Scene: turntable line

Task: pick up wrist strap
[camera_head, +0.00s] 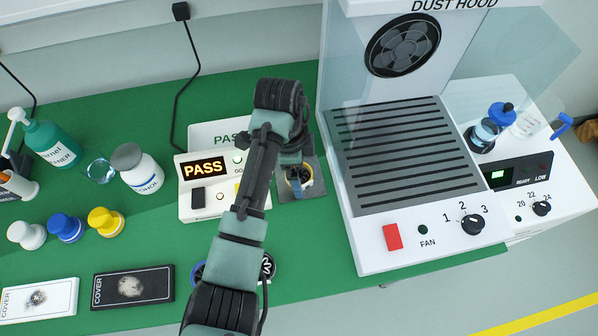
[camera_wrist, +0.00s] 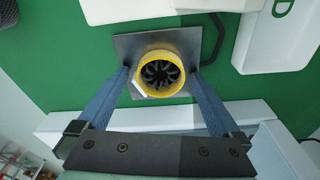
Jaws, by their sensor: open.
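A yellow ring-shaped thing (camera_wrist: 161,93) with a dark, petal-like inside rests on a grey metal plate (camera_wrist: 205,42). It may be the wrist strap, but I cannot tell for sure. In the head view the yellow ring (camera_head: 306,173) is partly hidden by my gripper. My gripper (camera_wrist: 158,72) is open, with one blue finger to the left and one to the right of the ring. In the head view my gripper (camera_head: 297,188) is over the plate (camera_head: 317,186). A blue thing (camera_head: 198,272) and a black and white disc (camera_head: 268,267) are partly hidden behind my arm.
The white tester reading PASS (camera_head: 205,168) stands just left of the plate. The dust hood (camera_head: 374,250) stands close on the right. An alcohol bottle (camera_head: 142,172), coloured caps (camera_head: 105,222) and cover boxes (camera_head: 132,287) are farther left on the green mat (camera_head: 95,105).

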